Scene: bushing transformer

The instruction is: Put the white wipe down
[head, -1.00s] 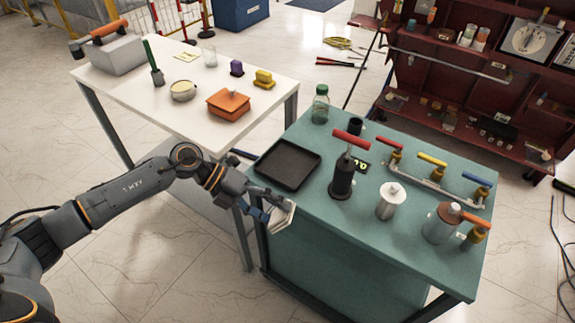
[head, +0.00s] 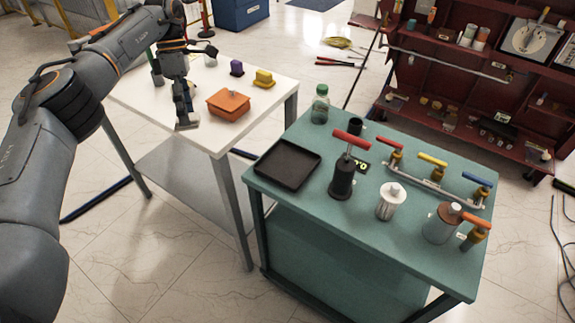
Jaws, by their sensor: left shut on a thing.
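My left gripper (head: 184,112) reaches down over the white table (head: 262,102), left of the orange box. My right gripper is out of view.
The orange box (head: 229,104), a yellow block (head: 264,79) and a purple block (head: 237,68) stand on the white table. A teal bench (head: 330,235) carries a black tray (head: 287,164), a green bottle (head: 320,104) and several valves.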

